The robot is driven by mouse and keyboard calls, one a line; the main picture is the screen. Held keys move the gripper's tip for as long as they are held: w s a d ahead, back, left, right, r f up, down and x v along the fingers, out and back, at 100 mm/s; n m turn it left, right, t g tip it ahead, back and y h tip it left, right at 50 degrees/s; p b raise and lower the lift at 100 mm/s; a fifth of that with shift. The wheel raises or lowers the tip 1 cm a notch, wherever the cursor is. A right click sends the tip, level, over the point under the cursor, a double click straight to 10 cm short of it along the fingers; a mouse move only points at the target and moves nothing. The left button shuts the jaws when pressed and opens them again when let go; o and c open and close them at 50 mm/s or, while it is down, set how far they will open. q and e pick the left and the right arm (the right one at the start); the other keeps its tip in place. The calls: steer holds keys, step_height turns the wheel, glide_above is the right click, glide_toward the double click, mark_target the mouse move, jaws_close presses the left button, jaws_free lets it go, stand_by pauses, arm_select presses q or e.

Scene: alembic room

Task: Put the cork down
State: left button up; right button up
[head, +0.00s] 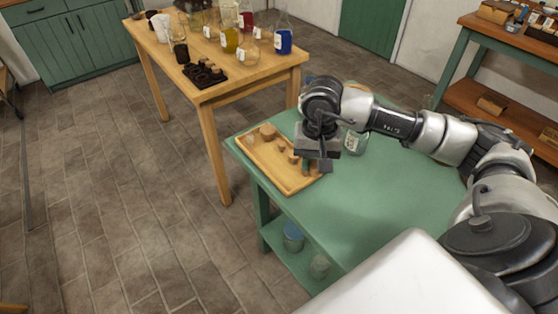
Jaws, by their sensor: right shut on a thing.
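A wooden tray (262,161) with a raised rim lies on the left end of the green table. Several brown corks lie in it, including a larger one (267,131) near its far edge and smaller ones near its middle. My right gripper (318,166) is low over the tray's right side, pointing down and shut. The cork in it is mostly hidden by the fingers, and I cannot tell whether it touches the tray. My left gripper is not in view.
A glass jar (355,142) with a label stands just right of the gripper. The green table (400,200) is bare toward the front right. A wooden table (230,88) behind holds bottles, beakers and a dark rack (204,75).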

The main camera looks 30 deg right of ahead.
steer(key=shift+m, duration=0.9)
steer(key=w+f, duration=0.2)
steer(key=w, duration=0.1)
steer(key=w+f+p, duration=0.1)
steer(key=w+f, duration=0.1)
steer(key=w, duration=0.1)
steer(key=w+a+f, duration=0.1)
steer(key=w+f, duration=0.1)
steer(key=w, duration=0.1)
steer(key=shift+w+p, duration=0.3)
steer(key=shift+w, duration=0.05)
steer(key=shift+w+a+f, duration=0.1)
steer(key=shift+w+a, duration=0.05)
steer(key=shift+w, duration=0.1)
steer(key=shift+w+f, duration=0.1)
steer(key=shift+f, duration=0.1)
step_height(320, 180, down, 3)
steer(key=shift+f+p, duration=0.1)
steer(key=shift+p, duration=0.35)
steer(key=shift+f, duration=0.35)
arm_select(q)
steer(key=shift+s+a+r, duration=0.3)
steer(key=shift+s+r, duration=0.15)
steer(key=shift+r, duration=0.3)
